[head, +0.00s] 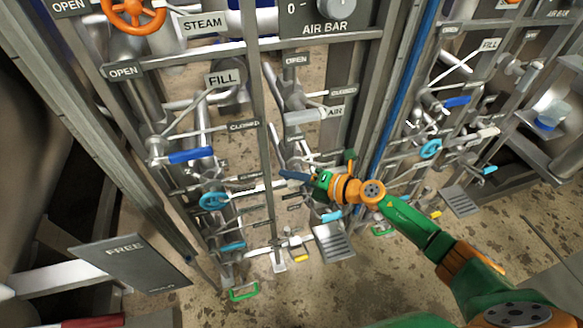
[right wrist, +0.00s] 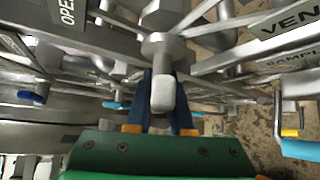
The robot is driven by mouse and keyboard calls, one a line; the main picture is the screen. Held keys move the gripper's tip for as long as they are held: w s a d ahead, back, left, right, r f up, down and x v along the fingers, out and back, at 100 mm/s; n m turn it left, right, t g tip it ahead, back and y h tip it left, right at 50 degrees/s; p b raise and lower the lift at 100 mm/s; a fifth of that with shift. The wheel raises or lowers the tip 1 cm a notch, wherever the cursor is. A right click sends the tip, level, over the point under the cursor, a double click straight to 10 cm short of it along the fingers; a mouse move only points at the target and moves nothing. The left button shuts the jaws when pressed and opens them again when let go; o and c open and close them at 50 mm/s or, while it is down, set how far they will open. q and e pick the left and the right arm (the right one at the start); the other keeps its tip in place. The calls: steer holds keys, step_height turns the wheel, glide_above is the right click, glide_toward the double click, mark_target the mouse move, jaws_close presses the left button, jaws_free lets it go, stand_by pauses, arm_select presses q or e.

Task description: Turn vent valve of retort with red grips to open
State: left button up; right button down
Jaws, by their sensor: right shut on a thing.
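My right gripper (head: 290,176) reaches in from the right among the pipes, its blue fingers pointing left. In the right wrist view, the fingers (right wrist: 162,106) close around a pale grey lever grip (right wrist: 163,93), which hangs from a metal valve stem. A VENT label (right wrist: 288,20) is at upper right there, and an OPEN label (right wrist: 67,11) at upper left. In the head view the gripper hides most of this lever. A red grip (head: 92,323) shows at the bottom left edge. My left gripper is not in view.
Close around are blue levers (head: 190,156), a light blue handwheel (head: 213,201), a grey AIR lever (head: 305,117) and a green handle (head: 243,291). A blue upright (head: 400,90) stands right of the gripper. A FREE plate (head: 128,262) is at lower left. Open floor is at lower right.

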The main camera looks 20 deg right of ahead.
stand_by(0.3)
steer(key=c, duration=0.8)
jaws_free()
steer(key=shift+d, duration=0.1)
steer(key=v, duration=0.7)
steer(key=shift+p, duration=0.3)
